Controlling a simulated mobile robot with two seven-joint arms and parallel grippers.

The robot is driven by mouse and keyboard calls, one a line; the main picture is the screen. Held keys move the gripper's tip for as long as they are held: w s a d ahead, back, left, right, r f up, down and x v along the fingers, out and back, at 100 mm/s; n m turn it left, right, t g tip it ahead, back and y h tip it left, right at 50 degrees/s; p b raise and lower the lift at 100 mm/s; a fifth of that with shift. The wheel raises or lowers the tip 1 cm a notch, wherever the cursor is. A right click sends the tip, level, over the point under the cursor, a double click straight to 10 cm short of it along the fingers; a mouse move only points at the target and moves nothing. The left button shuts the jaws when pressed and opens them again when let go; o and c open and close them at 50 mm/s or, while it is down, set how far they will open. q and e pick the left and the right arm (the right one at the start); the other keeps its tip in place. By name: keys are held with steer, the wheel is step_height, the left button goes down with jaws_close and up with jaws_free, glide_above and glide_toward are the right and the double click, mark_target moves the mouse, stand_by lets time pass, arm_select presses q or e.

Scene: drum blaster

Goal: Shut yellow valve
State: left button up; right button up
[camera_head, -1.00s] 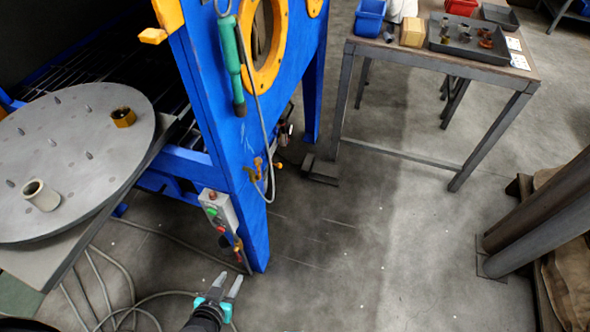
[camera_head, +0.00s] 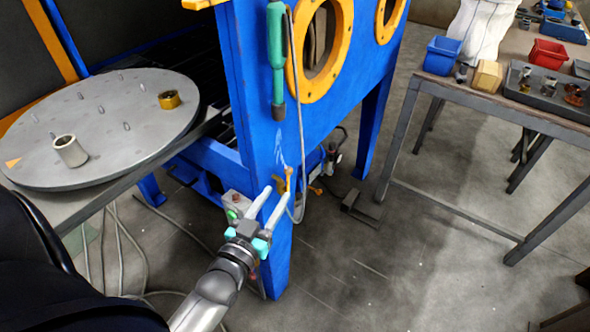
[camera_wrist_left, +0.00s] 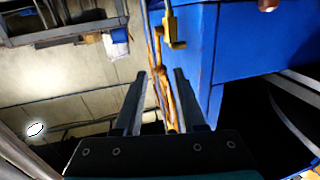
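The yellow valve (camera_head: 289,177) is on the blue cabinet's front leg, beside a hanging hose. In the left wrist view a yellow valve part (camera_wrist_left: 173,32) shows at the top centre, against the blue panel. My left gripper (camera_head: 277,192) is open, its two fingers apart and pointing up at the valve. Its tips appear close to the valve in the head view, partly overlapping the area below it. In the left wrist view the open gripper (camera_wrist_left: 159,74) has the valve beyond its tips, nearer the right finger. No contact is visible. My right gripper is not in view.
The blue cabinet (camera_head: 255,110) has yellow-ringed openings and a hanging green-handled tool (camera_head: 276,55). A control box (camera_head: 237,204) sits behind my gripper. A round grey turntable (camera_head: 110,120) stands left. A workbench (camera_head: 465,90) with bins stands right.

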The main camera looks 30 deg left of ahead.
mark_target(290, 174)
arm_select(q)
steer(key=w, duration=0.2)
steer(key=w+b, duration=0.1)
steer(key=w, duration=0.2)
steer(key=w+a+b, duration=0.1)
steer(key=w, duration=0.2)
steer(key=shift+w, duration=0.2)
steer(key=shift+w+a+b, duration=0.1)
steer(key=shift+w+b, duration=0.4)
steer(key=shift+w, duration=0.6)
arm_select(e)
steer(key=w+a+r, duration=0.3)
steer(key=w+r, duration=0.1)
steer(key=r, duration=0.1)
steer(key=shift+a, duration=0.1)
arm_select(q)
steer(key=c, duration=0.6)
jaws_close()
